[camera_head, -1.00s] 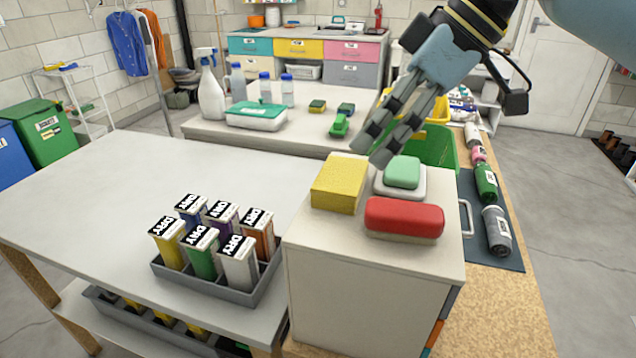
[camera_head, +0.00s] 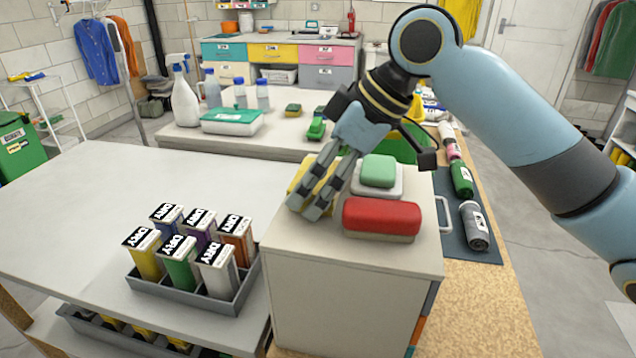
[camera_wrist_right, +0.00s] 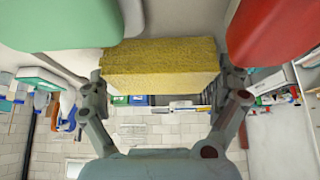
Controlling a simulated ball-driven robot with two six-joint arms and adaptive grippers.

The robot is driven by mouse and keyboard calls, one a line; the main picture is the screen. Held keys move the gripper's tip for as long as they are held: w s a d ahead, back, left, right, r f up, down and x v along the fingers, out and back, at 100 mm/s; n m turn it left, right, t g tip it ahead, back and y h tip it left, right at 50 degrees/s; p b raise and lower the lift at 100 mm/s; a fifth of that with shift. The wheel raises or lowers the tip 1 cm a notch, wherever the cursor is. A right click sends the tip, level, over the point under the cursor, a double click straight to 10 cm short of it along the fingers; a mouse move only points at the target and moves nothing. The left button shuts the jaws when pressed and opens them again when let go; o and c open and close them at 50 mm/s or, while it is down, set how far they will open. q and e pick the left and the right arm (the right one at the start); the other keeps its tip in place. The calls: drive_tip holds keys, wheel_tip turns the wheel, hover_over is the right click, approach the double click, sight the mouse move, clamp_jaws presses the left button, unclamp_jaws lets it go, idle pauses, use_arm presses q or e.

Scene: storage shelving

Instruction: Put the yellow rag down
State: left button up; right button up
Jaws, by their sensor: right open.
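The yellow rag (camera_head: 301,172), a thick rough-textured block, is on top of the pale cabinet (camera_head: 350,268), partly hidden behind my right gripper (camera_head: 305,206). In the right wrist view the rag (camera_wrist_right: 160,60) lies across the gap between the two spread fingers (camera_wrist_right: 165,82). The jaws are open, with one finger near each end of the rag; whether they touch it I cannot tell. My left gripper is in neither view.
A red block (camera_head: 382,215) and a green block (camera_head: 378,170) on a white one (camera_head: 390,187) crowd the cabinet top. A grey tray (camera_head: 195,296) of labelled boxes sits lower left. The white table (camera_head: 70,195) has wide free room.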

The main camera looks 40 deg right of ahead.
drive_tip(key=shift+c, duration=0.4)
drive_tip(key=c, duration=0.7)
drive_tip(key=shift+o, duration=0.2)
